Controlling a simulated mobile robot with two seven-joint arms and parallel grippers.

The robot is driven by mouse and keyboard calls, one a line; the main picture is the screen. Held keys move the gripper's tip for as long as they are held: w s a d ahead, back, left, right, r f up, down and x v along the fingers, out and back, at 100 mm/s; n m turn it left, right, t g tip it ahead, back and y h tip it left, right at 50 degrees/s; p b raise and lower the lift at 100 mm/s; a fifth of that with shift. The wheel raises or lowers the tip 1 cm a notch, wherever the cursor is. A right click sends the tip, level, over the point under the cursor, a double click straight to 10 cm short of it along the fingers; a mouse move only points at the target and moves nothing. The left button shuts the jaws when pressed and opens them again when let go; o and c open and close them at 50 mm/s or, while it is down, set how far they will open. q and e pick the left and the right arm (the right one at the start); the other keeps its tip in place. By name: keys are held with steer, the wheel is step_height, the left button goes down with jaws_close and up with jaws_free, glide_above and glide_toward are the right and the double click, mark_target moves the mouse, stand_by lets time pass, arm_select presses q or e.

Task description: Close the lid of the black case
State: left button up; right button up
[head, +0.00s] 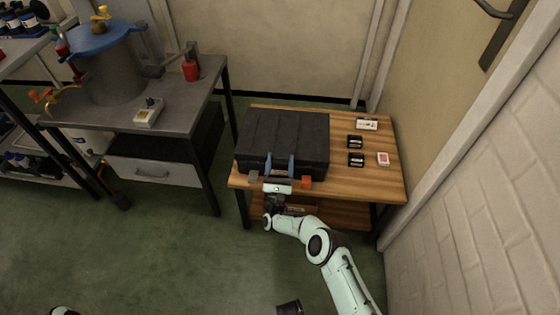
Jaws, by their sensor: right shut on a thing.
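The black case (284,135) lies on the wooden table, toward its left side. Its lid looks down, flush with the body, with no visible gap from this angle. My right gripper (280,162) is at the front edge of the case. Its two bluish fingers stand apart with a dark part of the case between them, shut on the case. The exact part held is hard to make out. My left gripper is not in view.
The wooden table (383,187) also bears several small cards and black items at its right. A grey workbench (190,98) with a large blue-lidded cylinder (105,65) stands to the left. A white brick wall (490,190) is close on the right. Green floor lies in front.

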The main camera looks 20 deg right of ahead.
steer(key=o, duration=1.3)
steer(key=shift+s+a+f, duration=0.15)
steer(key=shift+f, duration=0.55)
steer(key=shift+o, duration=0.6)
steer(key=shift+r, duration=0.1)
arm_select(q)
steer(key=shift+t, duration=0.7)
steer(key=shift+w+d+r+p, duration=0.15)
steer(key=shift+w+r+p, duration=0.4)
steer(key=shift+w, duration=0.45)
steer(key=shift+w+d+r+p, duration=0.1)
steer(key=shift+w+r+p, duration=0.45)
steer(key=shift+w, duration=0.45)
arm_select(e)
steer(key=v, duration=1.3)
steer(key=shift+s+a+r+y, duration=0.15)
steer(key=shift+s+y, duration=0.1)
steer(key=shift+y, duration=0.05)
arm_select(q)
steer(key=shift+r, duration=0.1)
